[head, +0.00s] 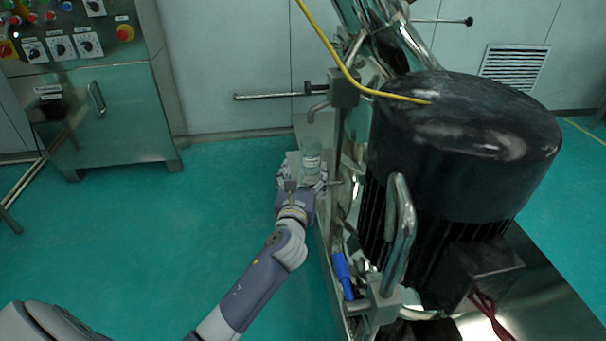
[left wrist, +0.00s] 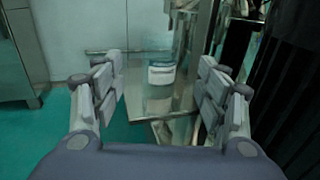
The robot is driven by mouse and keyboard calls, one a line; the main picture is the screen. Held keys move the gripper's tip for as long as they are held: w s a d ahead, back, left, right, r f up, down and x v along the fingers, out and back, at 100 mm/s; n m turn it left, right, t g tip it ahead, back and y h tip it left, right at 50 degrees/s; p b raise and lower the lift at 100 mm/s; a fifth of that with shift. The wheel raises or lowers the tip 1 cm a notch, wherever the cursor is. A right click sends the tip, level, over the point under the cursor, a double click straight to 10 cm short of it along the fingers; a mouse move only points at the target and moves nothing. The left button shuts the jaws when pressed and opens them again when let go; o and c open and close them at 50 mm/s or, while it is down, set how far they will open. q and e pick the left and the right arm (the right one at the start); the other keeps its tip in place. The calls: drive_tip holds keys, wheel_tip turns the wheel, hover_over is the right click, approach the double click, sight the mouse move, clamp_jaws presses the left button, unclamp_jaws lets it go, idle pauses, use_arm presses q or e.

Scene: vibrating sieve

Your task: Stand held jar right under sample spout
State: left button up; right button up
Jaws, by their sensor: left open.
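A clear jar (head: 311,158) with a white label stands upright on a narrow metal ledge (head: 298,160) beside the sieve machine. In the left wrist view the jar (left wrist: 162,74) sits ahead of the spread fingers, with a gap on each side. My left gripper (head: 302,181) is open and low behind the jar, not closed on it. A short bent metal spout (head: 317,110) comes out of the machine's side above the jar. From this angle I cannot tell whether the jar is exactly under it. My right gripper is not in view.
A big black motor (head: 465,140) and a chrome handle (head: 400,235) stand close to the right of my left arm. A blue-handled part (head: 343,272) is on the frame nearby. A control cabinet (head: 115,115) stands at the left. The green floor between is clear.

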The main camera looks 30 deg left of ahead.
use_arm(q)
drive_tip(key=s+d+f+n+g+h, duration=0.15)
drive_tip(key=s+f+n+g, duration=0.55)
drive_tip(key=s+f+n, duration=0.75)
drive_tip(key=s+d+f+n+g+h, duration=0.1)
drive_tip(key=s+d+n+g+h, duration=0.1)
drive_tip(key=s+d+n, duration=0.3)
drive_tip(key=s+d+f+n+g+h, duration=0.2)
drive_tip(key=s+d+n+g, duration=0.2)
drive_tip(key=s+n, duration=0.6)
drive_tip(key=s, duration=0.6)
drive_tip(key=shift+d+n+h, duration=0.35)
drive_tip(key=shift+d, duration=0.05)
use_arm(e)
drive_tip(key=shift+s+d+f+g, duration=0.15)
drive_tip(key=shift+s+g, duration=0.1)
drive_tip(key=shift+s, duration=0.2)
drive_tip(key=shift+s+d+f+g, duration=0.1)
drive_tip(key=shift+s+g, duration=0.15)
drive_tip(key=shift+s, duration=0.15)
